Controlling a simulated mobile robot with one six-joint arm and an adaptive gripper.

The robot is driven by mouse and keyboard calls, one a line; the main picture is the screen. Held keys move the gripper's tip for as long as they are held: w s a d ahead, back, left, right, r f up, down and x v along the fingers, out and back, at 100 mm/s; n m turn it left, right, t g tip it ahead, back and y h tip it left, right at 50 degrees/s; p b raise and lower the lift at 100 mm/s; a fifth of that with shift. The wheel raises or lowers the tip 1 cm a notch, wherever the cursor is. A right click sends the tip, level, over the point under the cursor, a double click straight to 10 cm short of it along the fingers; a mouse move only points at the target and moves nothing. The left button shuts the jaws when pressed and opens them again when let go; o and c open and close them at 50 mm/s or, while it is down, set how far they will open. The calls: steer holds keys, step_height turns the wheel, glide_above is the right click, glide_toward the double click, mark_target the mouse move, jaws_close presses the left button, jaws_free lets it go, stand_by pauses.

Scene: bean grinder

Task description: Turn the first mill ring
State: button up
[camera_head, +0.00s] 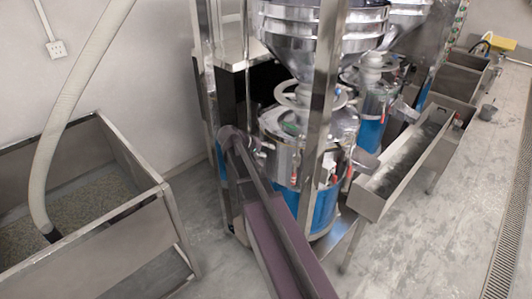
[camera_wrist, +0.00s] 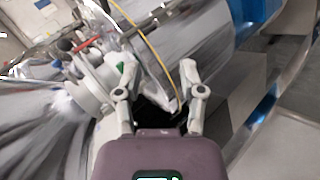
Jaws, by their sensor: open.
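The first mill (camera_head: 295,150) is a shiny metal drum on a blue base, under a steel hopper cone. Its pale ring (camera_head: 293,95) circles the neck between cone and drum. In the wrist view the mill lies tilted, and a pale ring-like part (camera_wrist: 88,95) shows left of centre. My gripper (camera_wrist: 154,75) is open, its two pale fingers spread in front of the mill. The left finger overlaps the pale parts near the ring; I cannot tell whether it touches them. No object is clearly held between the fingers. In the head view my gripper cannot be made out clearly.
A metal post (camera_head: 321,95) stands in front of the mill. A yellow cable (camera_wrist: 155,50) crosses the wrist view between the fingers. A bin with a hose (camera_head: 75,100) stands left, and a long metal trough (camera_head: 405,160) right.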

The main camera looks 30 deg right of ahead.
steer(key=shift+s+a+f, duration=0.15)
steer(key=shift+a, duration=0.05)
steer(key=shift+s+a, duration=0.1)
steer(key=c, duration=0.7)
steer(key=s+a+f+y, duration=0.1)
steer(key=s+a, duration=0.1)
steer(key=a, duration=0.1)
steer(key=s+a+f+y, duration=0.2)
steer(key=s+a, duration=0.1)
steer(key=s+a+f+y, duration=0.1)
steer(key=s+a+y, duration=0.1)
steer(key=s+a, duration=0.1)
steer(key=shift+s+a+f+n, duration=0.2)
steer(key=shift+a+f+n, duration=0.2)
steer(key=shift+a, duration=0.2)
jaws_close()
steer(key=s+a+f+n+g+y, duration=0.1)
steer(key=s+a+y, duration=0.4)
steer(key=s+a, duration=0.3)
steer(key=a, duration=0.3)
steer(key=shift+s+f, duration=0.15)
steer(key=shift+f, duration=0.2)
steer(key=shift+d, duration=0.1)
